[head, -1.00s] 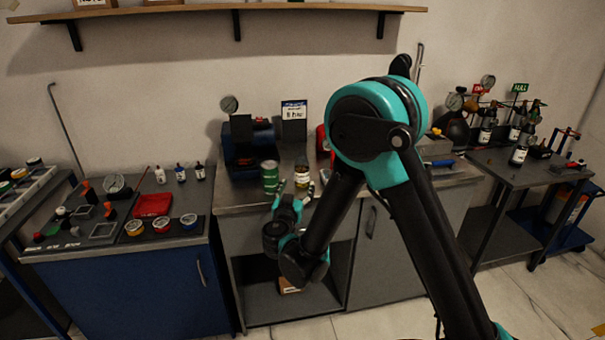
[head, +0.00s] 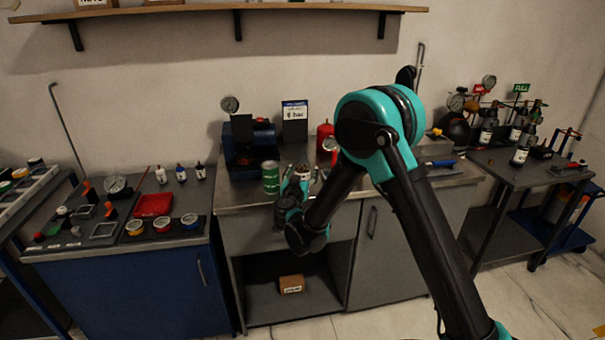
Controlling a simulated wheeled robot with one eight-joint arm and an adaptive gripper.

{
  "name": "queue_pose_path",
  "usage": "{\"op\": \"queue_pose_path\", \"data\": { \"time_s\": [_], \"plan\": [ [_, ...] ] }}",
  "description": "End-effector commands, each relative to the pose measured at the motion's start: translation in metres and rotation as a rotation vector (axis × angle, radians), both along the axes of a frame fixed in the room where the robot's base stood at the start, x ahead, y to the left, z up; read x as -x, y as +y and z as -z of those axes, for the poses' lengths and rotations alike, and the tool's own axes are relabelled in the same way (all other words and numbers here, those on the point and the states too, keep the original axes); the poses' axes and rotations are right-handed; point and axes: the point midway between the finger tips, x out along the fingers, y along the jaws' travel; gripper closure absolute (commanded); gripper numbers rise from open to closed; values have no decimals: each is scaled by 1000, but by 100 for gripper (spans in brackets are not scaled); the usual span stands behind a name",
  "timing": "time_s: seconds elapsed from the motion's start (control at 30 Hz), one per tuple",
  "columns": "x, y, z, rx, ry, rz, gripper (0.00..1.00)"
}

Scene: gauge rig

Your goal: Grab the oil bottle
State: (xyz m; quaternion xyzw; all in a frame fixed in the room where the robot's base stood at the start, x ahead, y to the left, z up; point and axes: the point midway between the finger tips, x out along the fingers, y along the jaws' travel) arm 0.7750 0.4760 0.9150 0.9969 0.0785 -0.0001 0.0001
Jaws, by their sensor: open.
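My gripper (head: 294,188) is open at the front edge of the middle bench, reaching over its top. A small jar or bottle with a pale label (head: 303,172) stands right behind it, mostly hidden by the gripper; I cannot tell whether they touch. A green can (head: 271,178) stands upright just left of the gripper. No label reading oil is legible. Small dropper bottles (head: 181,174) stand at the back of the left bench.
A dark machine with a gauge (head: 250,145) and a sign (head: 295,120) stand behind on the middle bench. A red canister (head: 325,138) is partly behind my arm. A small cardboard box (head: 291,284) lies on the shelf below. Bench top (head: 235,197) at the front left is clear.

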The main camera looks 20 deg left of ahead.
Motion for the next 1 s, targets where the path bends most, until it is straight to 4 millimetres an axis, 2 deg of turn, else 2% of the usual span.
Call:
{"op": "queue_pose_path", "data": {
  "time_s": [0.13,0.6,1.0],
  "plan": [
    [0,0,0,0,0,0,31],
    [1,0,0,0,0,0,90],
    [1,0,-2,0,0,0,90]
  ]
}}
